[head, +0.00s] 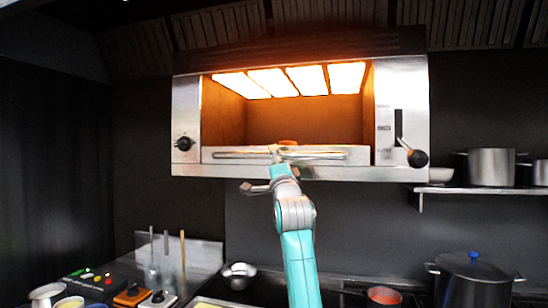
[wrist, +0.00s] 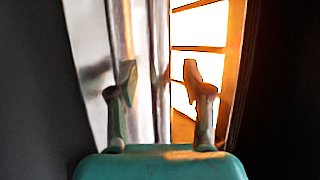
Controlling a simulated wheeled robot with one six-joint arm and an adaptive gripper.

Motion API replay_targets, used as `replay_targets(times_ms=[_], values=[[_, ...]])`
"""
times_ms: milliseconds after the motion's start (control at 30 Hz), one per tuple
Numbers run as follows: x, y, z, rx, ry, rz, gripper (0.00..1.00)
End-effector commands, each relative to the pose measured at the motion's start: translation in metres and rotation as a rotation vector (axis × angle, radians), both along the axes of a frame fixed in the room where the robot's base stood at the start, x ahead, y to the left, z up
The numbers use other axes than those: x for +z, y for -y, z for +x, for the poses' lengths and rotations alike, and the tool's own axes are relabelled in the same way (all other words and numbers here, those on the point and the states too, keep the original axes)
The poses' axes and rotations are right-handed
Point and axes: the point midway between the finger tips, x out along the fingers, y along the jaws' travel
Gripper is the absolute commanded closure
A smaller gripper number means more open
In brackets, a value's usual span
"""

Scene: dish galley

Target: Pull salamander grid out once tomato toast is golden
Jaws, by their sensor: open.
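The salamander (head: 187,98) is a steel grill on the dark wall, with bright heating elements (head: 326,79) glowing at its top. The salamander grid (head: 350,153) sits low in its opening, with a long bar handle (head: 235,155) across the front. A small orange-red top (head: 288,142), likely the tomato toast, peeks over the grid's front behind my gripper. The rest is hidden, so I cannot tell its browning. My gripper (head: 276,152) is at the handle, left of centre. In the wrist view my gripper (wrist: 160,80) is open, its fingers either side of a pale bar; contact is unclear.
A lever with a black knob (head: 417,158) sticks out at the salamander's right. A shelf (head: 470,189) at right holds a bowl and pots. Below are a blue-knobbed pot (head: 473,280), a red-filled pan (head: 384,296), a metal bowl (head: 239,275) and upright utensils (head: 167,262).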

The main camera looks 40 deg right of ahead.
Motion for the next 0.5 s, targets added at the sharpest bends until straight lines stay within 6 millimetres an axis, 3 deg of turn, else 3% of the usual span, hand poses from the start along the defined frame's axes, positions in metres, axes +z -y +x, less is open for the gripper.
replay_targets(times_ms=[200, 500], values=[[0.009, 0.006, 0.013, 0.000, 0.000, 0.000, 0.51], [0.009, 0.007, 0.014, 0.000, 0.000, 0.000, 0.51]])
